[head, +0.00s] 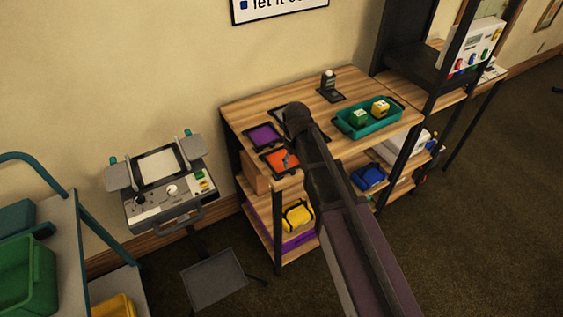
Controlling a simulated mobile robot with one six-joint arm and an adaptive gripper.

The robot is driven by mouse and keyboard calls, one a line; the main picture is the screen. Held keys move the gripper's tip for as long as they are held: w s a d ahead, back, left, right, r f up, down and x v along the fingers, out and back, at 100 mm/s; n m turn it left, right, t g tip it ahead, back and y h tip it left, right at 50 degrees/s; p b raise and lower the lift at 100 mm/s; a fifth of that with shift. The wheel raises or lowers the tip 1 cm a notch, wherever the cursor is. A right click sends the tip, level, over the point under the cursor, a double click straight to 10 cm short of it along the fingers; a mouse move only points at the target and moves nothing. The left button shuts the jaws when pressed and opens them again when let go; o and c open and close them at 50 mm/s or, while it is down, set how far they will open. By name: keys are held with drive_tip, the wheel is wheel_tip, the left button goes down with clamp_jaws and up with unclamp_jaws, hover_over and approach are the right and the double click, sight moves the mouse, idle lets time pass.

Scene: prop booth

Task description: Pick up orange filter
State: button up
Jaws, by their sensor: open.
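The orange filter (277,166) is a flat orange square in a dark frame. It lies at the front left corner of the wooden table top (240,108). My arm reaches up from the bottom right, and my gripper (288,160) is small and dark at the filter's right part, partly covering it. The fingers look open, with nothing seen between them. I cannot tell whether they touch the filter or hover above it.
A purple filter (263,136) lies just behind the orange one, close by. A dark stand (330,88) is at the back. A control console (165,185) stands left.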

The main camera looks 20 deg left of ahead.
sight(293, 171)
drive_tip(key=shift+f+b, duration=1.95)
drive_tip(key=shift+f, duration=0.25)
clamp_jaws()
